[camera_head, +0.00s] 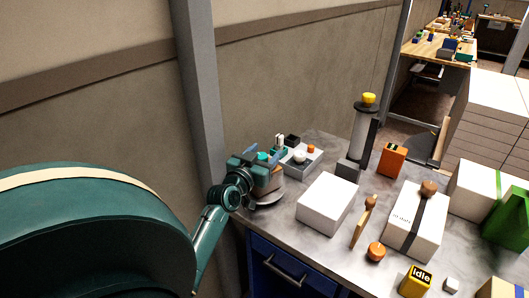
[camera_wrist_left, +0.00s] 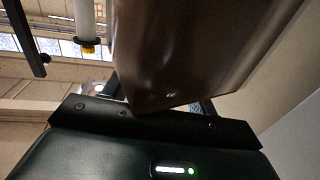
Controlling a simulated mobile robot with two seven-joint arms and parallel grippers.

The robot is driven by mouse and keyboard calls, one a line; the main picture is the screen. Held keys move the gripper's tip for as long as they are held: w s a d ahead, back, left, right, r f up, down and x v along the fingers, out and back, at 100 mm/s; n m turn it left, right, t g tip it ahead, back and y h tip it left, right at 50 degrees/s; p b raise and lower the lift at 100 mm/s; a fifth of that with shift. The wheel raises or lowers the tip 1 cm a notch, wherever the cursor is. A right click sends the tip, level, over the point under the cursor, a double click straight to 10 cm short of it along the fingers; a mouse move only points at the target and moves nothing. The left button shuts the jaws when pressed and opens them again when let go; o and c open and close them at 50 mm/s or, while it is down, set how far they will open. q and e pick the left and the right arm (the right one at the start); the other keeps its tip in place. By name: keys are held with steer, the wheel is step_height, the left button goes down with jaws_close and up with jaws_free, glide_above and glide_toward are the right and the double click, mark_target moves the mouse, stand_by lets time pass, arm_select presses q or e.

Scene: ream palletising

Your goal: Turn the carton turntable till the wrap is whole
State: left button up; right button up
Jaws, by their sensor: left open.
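My left gripper (camera_head: 264,178) is at the back left of the grey bench, over a small grey round stand (camera_head: 268,199) that could be the turntable. Its jaws are open; the head view does not show clearly whether they touch the stand. A brownish piece shows just under the jaws, its shape mostly hidden. In the left wrist view a large glossy dark brown surface (camera_wrist_left: 185,50) fills the upper middle, close to the camera. A white upright roll with a yellow cap (camera_head: 369,99) stands at the bench's back. I cannot make out the wrap's state. My right gripper is out of view.
A control box with knobs (camera_head: 302,160) sits behind the gripper. A white box (camera_head: 327,204), a strapped white ream (camera_head: 414,228), an orange box (camera_head: 392,160), an orange knob (camera_head: 376,251) and a yellow "idle" block (camera_head: 415,283) crowd the bench. A wall and grey post stand close at left.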

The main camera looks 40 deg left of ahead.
arm_select(q)
steer(key=shift+w, duration=0.25)
jaws_close()
stand_by(0.5)
